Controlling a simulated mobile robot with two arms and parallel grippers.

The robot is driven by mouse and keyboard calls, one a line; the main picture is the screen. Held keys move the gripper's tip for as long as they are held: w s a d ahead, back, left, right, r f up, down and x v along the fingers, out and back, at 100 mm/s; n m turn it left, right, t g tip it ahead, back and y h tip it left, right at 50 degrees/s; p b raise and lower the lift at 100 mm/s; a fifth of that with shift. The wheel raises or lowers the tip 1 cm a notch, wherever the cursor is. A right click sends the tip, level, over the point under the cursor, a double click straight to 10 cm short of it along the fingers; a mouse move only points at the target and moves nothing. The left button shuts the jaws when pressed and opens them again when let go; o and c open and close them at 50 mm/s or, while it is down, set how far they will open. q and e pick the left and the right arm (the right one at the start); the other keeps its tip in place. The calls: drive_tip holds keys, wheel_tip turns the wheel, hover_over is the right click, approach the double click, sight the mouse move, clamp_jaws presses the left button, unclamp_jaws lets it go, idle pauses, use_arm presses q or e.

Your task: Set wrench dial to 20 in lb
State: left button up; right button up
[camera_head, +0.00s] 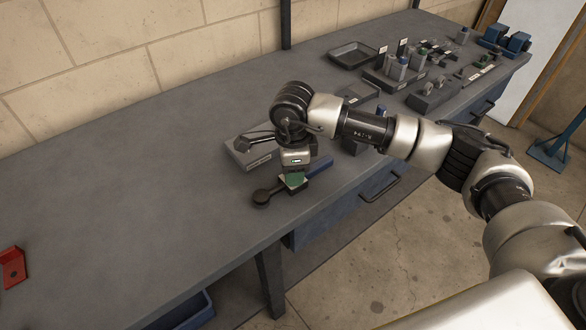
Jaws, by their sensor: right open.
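The wrench (274,191) lies on the workbench near its front edge, with a dark round head at lower left, a green part (293,180) in the middle and a blue handle (319,166) toward the right. My right gripper (294,172) points down directly over the green part. It is open; its fingertips are small and partly hidden, so I cannot tell whether they touch the wrench. The dial's numbers are too small to read. My left gripper is not in view.
A grey block (246,154) with a dark tool lies just behind the wrench. A black tray (353,55) and several fixtures and parts stand farther right. A red bracket (13,268) sits at the far left. The left bench top (130,190) is clear.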

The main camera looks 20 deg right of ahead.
wheel_tip(320, 180, up, 10)
drive_tip(key=b, duration=0.1)
drive_tip(key=shift+r, duration=0.15)
